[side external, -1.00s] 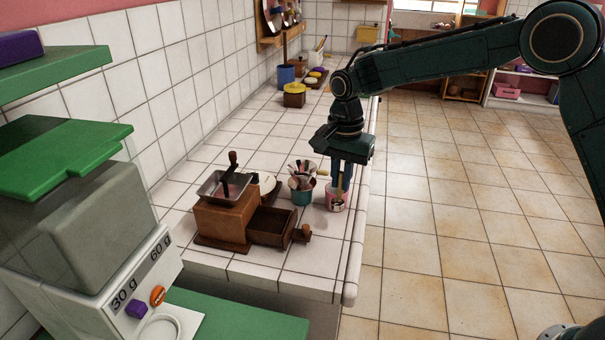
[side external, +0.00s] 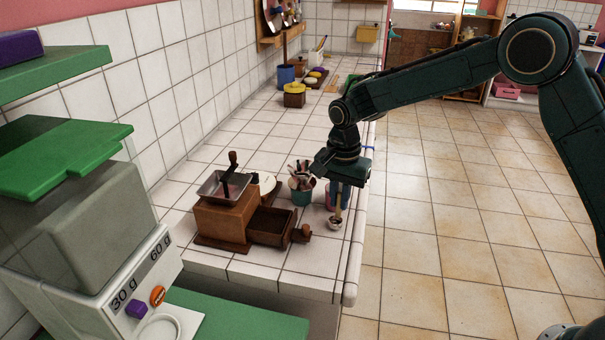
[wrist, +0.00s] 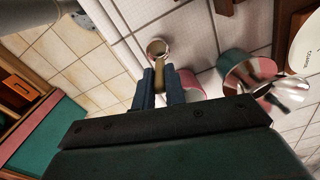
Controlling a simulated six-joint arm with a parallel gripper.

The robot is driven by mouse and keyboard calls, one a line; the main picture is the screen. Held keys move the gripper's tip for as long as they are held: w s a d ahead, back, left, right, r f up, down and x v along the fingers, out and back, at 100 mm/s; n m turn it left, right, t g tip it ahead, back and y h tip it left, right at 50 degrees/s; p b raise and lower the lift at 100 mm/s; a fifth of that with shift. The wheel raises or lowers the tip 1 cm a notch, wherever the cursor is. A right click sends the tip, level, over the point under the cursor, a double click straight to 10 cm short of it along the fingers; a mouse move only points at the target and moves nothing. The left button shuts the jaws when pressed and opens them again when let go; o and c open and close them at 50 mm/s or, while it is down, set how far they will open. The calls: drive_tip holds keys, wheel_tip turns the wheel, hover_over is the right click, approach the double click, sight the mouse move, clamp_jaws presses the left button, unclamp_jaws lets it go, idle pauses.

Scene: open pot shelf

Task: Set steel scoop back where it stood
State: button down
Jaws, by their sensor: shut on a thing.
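The steel scoop hangs bowl-down from my gripper (side external: 341,190). Its round steel bowl (side external: 335,223) is low over the white tiled counter, near the front edge; I cannot tell whether it touches the tiles. Its wooden handle (side external: 338,206) runs up between my fingers. In the wrist view my gripper (wrist: 161,80) is shut on the handle (wrist: 160,69), with the bowl (wrist: 157,48) beyond the fingertips. A pink cup (side external: 328,198) stands just behind the scoop, partly hidden by my fingers; it also shows in the wrist view (wrist: 191,88).
A teal pot of utensils (side external: 301,194) stands left of the pink cup. A wooden grinder (side external: 222,220) with its drawer (side external: 270,228) pulled out stands further left. The counter edge (side external: 356,250) is close on the right. Bare tiles lie in front of the scoop.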

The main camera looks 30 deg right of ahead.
drive_tip(key=shift+f, duration=0.35)
idle(0.7)
drive_tip(key=c, duration=1.4)
unclamp_jaws()
drive_tip(key=shift+o, duration=0.2)
drive_tip(key=shift+r, duration=0.15)
drive_tip(key=shift+r, duration=3.4)
